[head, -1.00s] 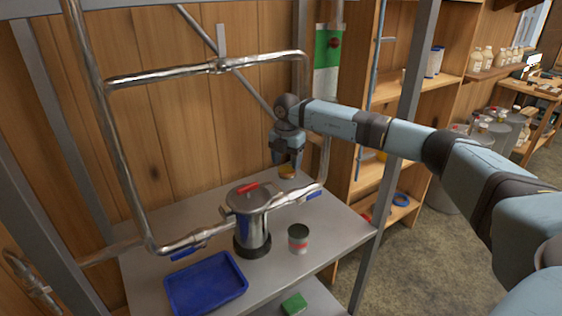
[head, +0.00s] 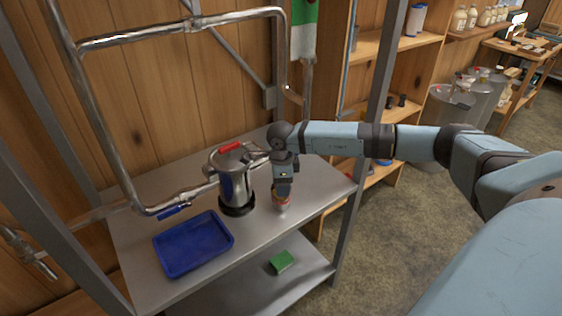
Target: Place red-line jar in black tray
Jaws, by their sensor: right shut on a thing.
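A small jar (head: 281,203) with a reddish band and a pale lower part stands on the grey metal table, right of the steel pot. My right gripper (head: 282,190) points down over it and is shut on it, hiding its top. The jar's base appears to be at table level; I cannot tell if it touches. The only tray I see is a blue one (head: 171,264), empty, at the table's front left; I see no black tray. My left gripper is out of view.
A steel pot (head: 233,187) with a red-handled lid stands on a black round base between the jar and the blue tray. Metal pipes with a blue-handled valve (head: 174,210) run above the table. A green block (head: 282,262) lies on the lower shelf.

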